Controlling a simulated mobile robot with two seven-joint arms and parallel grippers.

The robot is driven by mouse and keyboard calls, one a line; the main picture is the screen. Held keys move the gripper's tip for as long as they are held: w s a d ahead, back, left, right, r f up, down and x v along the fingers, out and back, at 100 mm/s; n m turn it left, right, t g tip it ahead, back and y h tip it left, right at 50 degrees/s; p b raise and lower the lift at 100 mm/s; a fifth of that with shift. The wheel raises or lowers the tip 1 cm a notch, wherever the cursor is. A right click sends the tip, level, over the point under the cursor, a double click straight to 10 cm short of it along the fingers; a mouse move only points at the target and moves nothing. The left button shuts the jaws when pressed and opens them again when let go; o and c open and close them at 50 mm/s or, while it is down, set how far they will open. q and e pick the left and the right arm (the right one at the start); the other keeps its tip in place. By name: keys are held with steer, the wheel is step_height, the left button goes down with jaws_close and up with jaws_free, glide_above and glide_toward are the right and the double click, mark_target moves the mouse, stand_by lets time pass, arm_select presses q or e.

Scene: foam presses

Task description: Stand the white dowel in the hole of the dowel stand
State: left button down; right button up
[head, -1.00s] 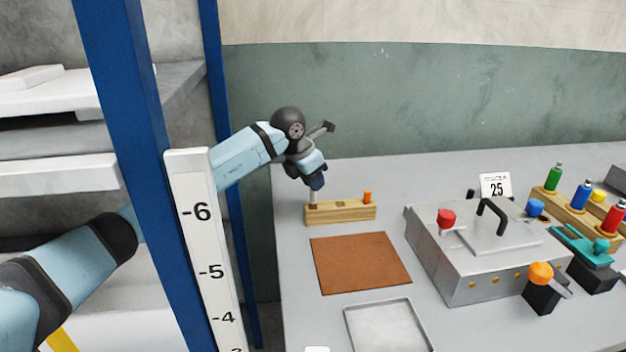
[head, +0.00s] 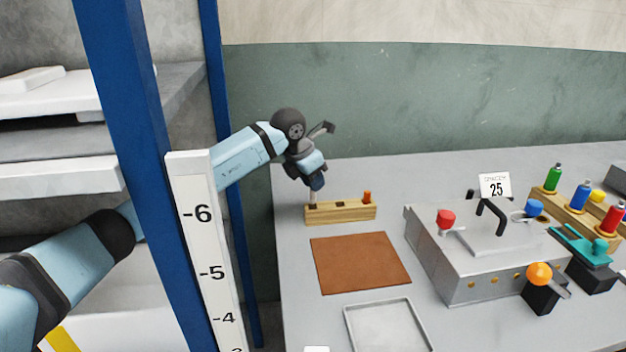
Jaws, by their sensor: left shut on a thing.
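The dowel stand (head: 340,213) is a light wooden block at the back left of the grey table. My left gripper (head: 314,190) points down over the left end of the stand and is shut on the white dowel (head: 313,198). Only a short pale length of the dowel shows below the fingers, upright at the left hole. How deep it sits in the hole I cannot tell. My right gripper is not in view.
A brown mat (head: 360,263) and a metal tray (head: 388,328) lie in front of the stand. A grey metal press (head: 480,255) with coloured knobs stands to the right. A blue post (head: 135,120) and a numbered white scale (head: 205,250) stand close on the left.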

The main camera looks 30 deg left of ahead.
mark_target(311, 195)
arm_select(q)
steer(key=shift+f, duration=0.5)
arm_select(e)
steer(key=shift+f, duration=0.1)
arm_select(q)
steer(key=shift+f+b, duration=1)
steer(key=shift+f, duration=0.5)
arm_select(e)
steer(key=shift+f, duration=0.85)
arm_select(q)
steer(key=shift+f+b, duration=0.3)
steer(key=shift+f, duration=0.35)
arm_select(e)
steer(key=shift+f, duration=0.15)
arm_select(q)
steer(key=c, duration=1)
jaws_free()
steer(key=shift+f, duration=0.1)
steer(key=shift+s+d, duration=0.1)
steer(key=v, duration=0.4)
steer(key=shift+p, duration=0.35)
steer(key=p+v, duration=0.1)
steer(key=v, duration=0.9)
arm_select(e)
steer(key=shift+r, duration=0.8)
